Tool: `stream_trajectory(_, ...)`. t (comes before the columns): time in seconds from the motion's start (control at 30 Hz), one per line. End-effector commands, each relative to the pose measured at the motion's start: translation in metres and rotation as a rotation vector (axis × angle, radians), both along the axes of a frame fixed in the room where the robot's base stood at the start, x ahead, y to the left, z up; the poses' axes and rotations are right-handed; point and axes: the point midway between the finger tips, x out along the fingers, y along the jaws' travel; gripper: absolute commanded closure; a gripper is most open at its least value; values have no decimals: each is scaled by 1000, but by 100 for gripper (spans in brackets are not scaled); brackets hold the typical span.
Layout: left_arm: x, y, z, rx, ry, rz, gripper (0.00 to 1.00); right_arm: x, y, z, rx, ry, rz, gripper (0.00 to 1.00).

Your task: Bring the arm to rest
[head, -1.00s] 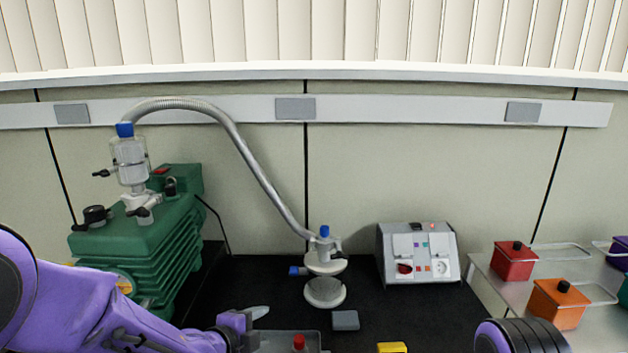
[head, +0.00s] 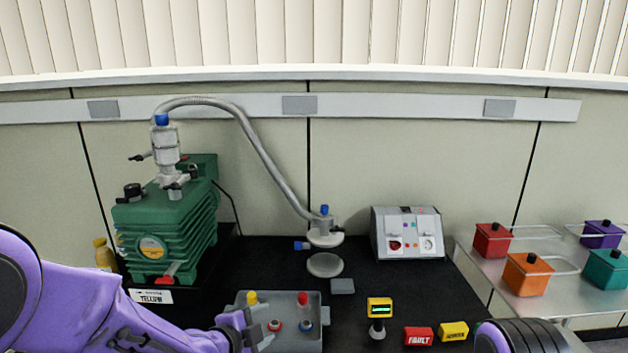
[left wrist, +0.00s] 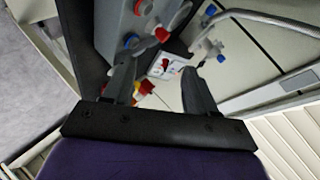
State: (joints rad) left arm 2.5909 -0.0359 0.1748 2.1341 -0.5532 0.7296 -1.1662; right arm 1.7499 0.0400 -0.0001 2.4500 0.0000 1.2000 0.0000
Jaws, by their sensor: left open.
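My left arm, purple, comes in from the lower left of the head view. Its gripper (head: 250,330) is over the left edge of the grey tray and holds nothing. In the left wrist view the two dark fingers of the gripper (left wrist: 158,85) stand wide apart with nothing between them. Part of my right arm shows as a dark rounded link at the bottom right of the head view; its gripper is out of view.
A grey tray (head: 313,340) holds several coloured knobs. A green pump (head: 165,230) stands left and a control box (head: 408,240) right. A display (head: 379,309), FAULT block (head: 418,336) and yellow block (head: 454,331) sit at the front right. Coloured pots stand on a side table (head: 480,262).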

Motion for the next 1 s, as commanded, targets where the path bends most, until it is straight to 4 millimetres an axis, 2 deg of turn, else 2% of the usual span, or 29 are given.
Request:
stream_trajectory(0.23,-3,20,-4,-347,101,268,43,0,0,0,0,0,0,100)
stream_trajectory(0.37,-19,45,-37,-609,215,516,43,0,0,0,0,0,0,100)
stream_trajectory(0.47,-39,67,-71,-775,295,711,43,0,0,0,0,0,0,100)
stream_trajectory(0.57,-71,93,-114,-928,368,943,43,0,0,0,0,0,0,100)
stream_trajectory(0.67,-119,123,-164,-1042,422,1208,43,0,0,0,0,0,0,100)
stream_trajectory(0.73,-160,143,-194,-1079,440,1381,43,0,0,0,0,0,0,100)
stream_trajectory(0.8,-203,161,-221,-1073,452,1533,43,0,0,0,0,0,0,100)
stream_trajectory(0.9,-264,179,-250,-987,481,1685,43,0,0,0,0,0,0,100)
stream_trajectory(1.0,-312,187,-268,-888,534,1767,43,0,0,0,0,0,0,100)
